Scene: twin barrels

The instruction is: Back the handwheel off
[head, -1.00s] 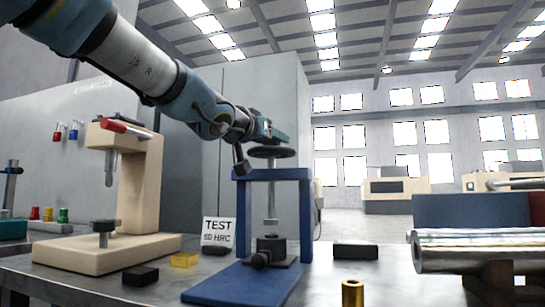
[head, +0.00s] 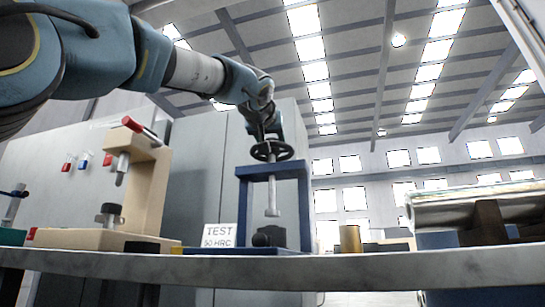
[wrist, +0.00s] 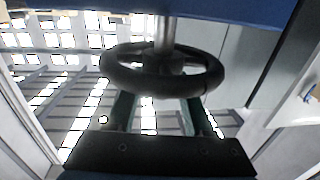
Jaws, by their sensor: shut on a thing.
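The dark handwheel (head: 272,150) sits on top of a blue press frame (head: 306,205), with a pale spindle (head: 272,198) hanging below its crossbar. My gripper (head: 265,138) comes down onto the handwheel from above. In the wrist view the handwheel (wrist: 160,72) fills the middle, its shaft running up to the blue crossbar (wrist: 235,12). The two green fingers of my gripper (wrist: 158,103) reach to the wheel and are shut on it. The exact contact is partly hidden by the rim.
A cream hardness tester (head: 148,190) with a red handle stands on the left. A "TEST 60 HRC" card (head: 220,235) is beside the press. A brass cylinder (head: 350,239) stands right of it. A shiny metal roll (head: 470,207) lies farther right. The bench edge (head: 270,267) runs across the front.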

